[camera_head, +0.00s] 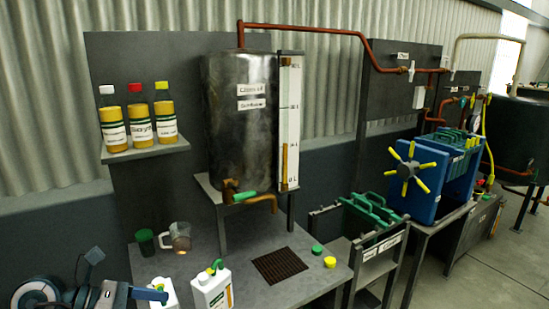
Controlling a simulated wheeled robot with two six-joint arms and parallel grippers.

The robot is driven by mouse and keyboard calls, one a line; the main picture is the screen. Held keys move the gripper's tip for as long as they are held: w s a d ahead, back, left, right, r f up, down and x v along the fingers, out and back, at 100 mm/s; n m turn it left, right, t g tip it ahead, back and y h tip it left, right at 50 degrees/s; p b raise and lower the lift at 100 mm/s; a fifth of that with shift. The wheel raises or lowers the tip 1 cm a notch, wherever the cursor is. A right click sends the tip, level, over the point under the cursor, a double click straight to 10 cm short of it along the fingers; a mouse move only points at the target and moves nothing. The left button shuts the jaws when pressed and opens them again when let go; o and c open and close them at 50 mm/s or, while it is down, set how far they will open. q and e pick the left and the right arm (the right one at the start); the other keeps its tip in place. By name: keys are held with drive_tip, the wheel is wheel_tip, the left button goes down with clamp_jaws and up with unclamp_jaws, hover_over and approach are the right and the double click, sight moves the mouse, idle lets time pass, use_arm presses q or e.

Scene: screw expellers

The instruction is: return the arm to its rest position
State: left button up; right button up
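My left arm comes in at the bottom left corner. Its gripper (150,294) is low over the near left end of the bench, pointing right. It overlaps a white container (170,294) cut by the bottom edge; I cannot tell whether they touch. I cannot make out whether its fingers are open or shut. My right arm and gripper are not in view.
The grey bench (215,247) carries a white jug (212,290) with a green and yellow top, a clear mug (179,238), a dark green cup (145,242), green (318,250) and yellow caps (330,262). A metal tank (240,125) stands behind; a blue filter press (430,180) is right.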

use_arm(q)
wheel_tip(320, 180, up, 8)
drive_tip(key=d+n+t+h, duration=0.1)
drive_tip(key=n+t+h, duration=0.4)
drive_tip(key=n+t, duration=0.75)
drive_tip(key=s+a+f+n+y, duration=0.1)
drive_tip(key=a+f+n+y, duration=0.6)
drive_tip(key=n+y, duration=0.55)
drive_tip(key=a+f+n+y, duration=0.5)
drive_tip(key=f+n+y, duration=0.4)
drive_tip(key=n, duration=0.6)
drive_tip(key=s+d+f+n+g+h, duration=0.25)
drive_tip(key=s+f+g, duration=0.35)
drive_tip(key=s+f, duration=0.35)
drive_tip(key=s+d+f+n+g+h, duration=0.1)
drive_tip(key=s+d+f+n+g, duration=0.25)
drive_tip(key=s+f+g, duration=0.55)
wheel_tip(320, 180, down, 27)
drive_tip(key=a, duration=0.2)
drive_tip(key=s+a+f, duration=0.1)
drive_tip(key=s+f, duration=1.6)
drive_tip(key=f, duration=0.3)
drive_tip(key=shift+s+a+f, duration=0.25)
drive_tip(key=shift+s+a, duration=0.05)
drive_tip(key=shift+a, duration=0.1)
